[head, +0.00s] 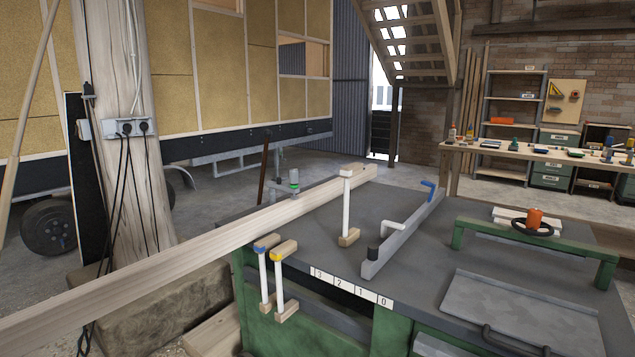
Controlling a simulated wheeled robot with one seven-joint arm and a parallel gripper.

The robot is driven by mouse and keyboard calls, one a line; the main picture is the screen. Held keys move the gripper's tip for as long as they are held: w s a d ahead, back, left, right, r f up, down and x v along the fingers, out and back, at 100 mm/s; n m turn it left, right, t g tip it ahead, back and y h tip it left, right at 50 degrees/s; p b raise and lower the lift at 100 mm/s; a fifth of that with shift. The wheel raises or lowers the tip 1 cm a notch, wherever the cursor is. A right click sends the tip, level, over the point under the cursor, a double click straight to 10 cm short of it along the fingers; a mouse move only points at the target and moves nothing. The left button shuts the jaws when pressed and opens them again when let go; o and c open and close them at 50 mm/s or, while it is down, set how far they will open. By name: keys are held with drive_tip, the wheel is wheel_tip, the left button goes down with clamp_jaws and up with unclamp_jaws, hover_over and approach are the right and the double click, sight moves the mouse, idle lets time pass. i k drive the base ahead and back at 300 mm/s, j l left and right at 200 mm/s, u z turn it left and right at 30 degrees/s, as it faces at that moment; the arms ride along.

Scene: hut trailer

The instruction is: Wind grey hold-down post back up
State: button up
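I cannot tell for certain which part is the grey hold-down post. My gripper is not in view.
The timber beam (150,265) runs from lower left over the table's left edge. White-shafted clamps with wooden jaws stand at the beam (347,205) and table edge (264,275). A green frame (560,248) with an orange-topped black wheel (533,224) stands right. A wooden post (115,180) rises left.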

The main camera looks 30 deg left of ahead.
sight(294, 173)
drive_tip(key=i+j+u, duration=0.1)
drive_tip(key=i+u, duration=0.35)
drive_tip(key=i+l+u, duration=0.1)
drive_tip(key=i+u, duration=0.3)
drive_tip(key=i+l+u, duration=0.25)
drive_tip(key=i+u, duration=0.2)
drive_tip(key=i, duration=0.1)
